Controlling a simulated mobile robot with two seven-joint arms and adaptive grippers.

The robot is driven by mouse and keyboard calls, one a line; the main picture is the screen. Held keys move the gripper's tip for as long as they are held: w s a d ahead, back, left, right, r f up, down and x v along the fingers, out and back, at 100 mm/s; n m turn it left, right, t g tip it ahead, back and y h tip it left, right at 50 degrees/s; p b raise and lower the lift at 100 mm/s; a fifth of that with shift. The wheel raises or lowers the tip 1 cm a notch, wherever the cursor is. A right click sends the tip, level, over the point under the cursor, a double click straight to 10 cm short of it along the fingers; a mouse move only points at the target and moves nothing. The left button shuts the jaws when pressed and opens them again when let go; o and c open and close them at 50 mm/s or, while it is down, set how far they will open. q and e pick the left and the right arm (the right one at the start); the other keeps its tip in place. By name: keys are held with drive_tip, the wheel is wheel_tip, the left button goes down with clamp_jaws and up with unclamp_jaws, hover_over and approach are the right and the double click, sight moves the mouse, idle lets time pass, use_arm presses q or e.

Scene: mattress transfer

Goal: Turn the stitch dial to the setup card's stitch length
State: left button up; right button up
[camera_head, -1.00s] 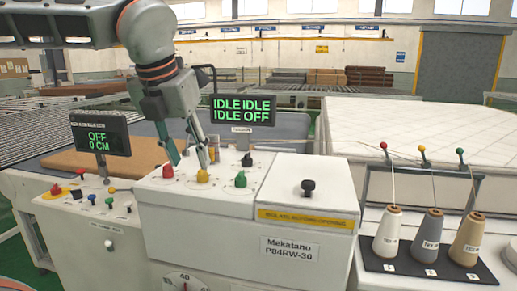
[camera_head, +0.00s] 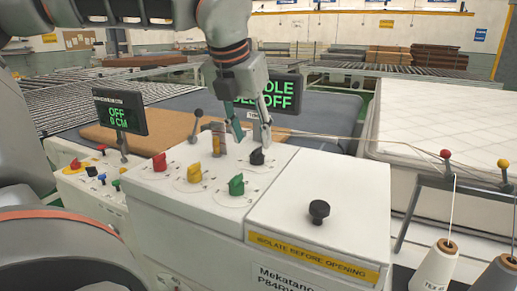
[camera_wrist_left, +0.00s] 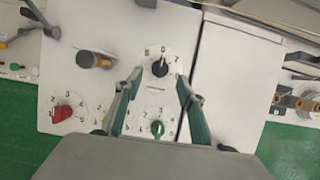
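My left gripper (camera_head: 252,141) is open, its two fingers pointing down around a black dial (camera_head: 257,157) at the back of the white machine's top panel. In the left wrist view the black dial (camera_wrist_left: 160,68) sits between the fingertips (camera_wrist_left: 160,77), with digits around it. I cannot tell whether the fingers touch it. A red dial (camera_head: 159,162), a yellow dial (camera_head: 194,173) and a green dial (camera_head: 236,185) stand in front. I cannot read which is the stitch dial, and I see no legible setup card. My right gripper is not in view.
A display (camera_head: 283,95) behind the gripper is partly covered by it. A smaller display (camera_head: 121,112) reads OFF, 0 CM. A lever (camera_head: 197,120) and a tan post (camera_head: 217,140) stand left of the gripper. A black knob (camera_head: 319,211) is on the right lid. Thread cones (camera_head: 435,268) stand at right.

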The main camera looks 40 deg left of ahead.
sight(256, 150)
use_arm(q)
drive_tip(key=shift+x, duration=2.65)
drive_tip(key=c, duration=1.1)
